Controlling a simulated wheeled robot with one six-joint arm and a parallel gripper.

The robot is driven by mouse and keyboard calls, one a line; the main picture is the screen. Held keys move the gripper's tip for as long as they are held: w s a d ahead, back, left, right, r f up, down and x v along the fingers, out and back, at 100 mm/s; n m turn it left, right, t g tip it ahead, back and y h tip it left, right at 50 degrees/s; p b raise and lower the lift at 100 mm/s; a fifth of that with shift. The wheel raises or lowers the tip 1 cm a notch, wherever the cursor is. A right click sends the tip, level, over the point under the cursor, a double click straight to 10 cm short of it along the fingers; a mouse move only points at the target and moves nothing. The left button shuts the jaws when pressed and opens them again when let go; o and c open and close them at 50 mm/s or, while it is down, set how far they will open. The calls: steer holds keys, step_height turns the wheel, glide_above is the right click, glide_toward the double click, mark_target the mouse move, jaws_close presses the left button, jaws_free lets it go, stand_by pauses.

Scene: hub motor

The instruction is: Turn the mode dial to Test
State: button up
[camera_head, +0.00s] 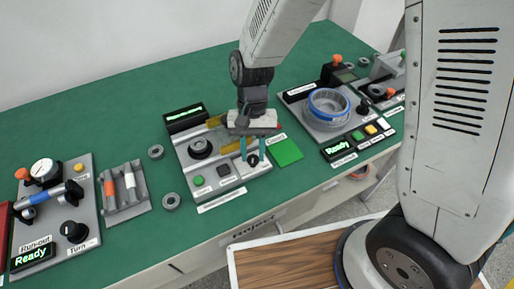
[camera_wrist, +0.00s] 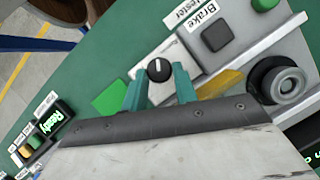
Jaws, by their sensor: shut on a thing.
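The mode dial (camera_head: 253,159) is a small black knob on a pale plate at the right end of the middle grey tester panel (camera_head: 190,158). In the wrist view the dial (camera_wrist: 158,69) shows a white pointer line facing roughly up in the picture. My gripper (camera_head: 252,150) is over the dial with its teal fingers pointing down. In the wrist view the gripper (camera_wrist: 159,78) has one finger on each side of the dial, and it is shut on it. The position markings around the dial are too small to read, and the fingers hide part of the plate.
A green square (camera_head: 288,152) lies right of the tester panel. A black button (camera_wrist: 215,37) and a round dark fixture (camera_wrist: 276,80) are on the same panel. A station with a blue ring (camera_head: 328,106) stands to the right. Gauge station (camera_head: 42,170) is at left.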

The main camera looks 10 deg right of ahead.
steer(key=n, duration=0.1)
steer(key=n+h, duration=0.1)
steer(key=n, duration=0.1)
steer(key=shift+s+a+f+n, duration=0.1)
steer(key=shift+s+a+n, duration=0.1)
steer(key=shift+n, duration=0.1)
steer(key=n+h, duration=0.1)
steer(key=n, duration=0.2)
steer(key=shift+a+n+h, duration=0.1)
steer(key=shift+n+h, duration=0.2)
steer(key=shift+h, duration=0.1)
steer(key=n, duration=0.2)
steer(key=n+t+h, duration=0.1)
steer(key=n, duration=0.2)
steer(key=shift+s+h, duration=0.2)
steer(key=shift+h, duration=0.1)
steer(key=shift+a+n+t, duration=0.1)
steer(key=shift+n+t, duration=0.5)
steer(key=shift+n, duration=0.3)
steer(key=shift+w, duration=0.1)
steer(key=o, duration=0.7)
steer(key=shift+w, duration=0.1)
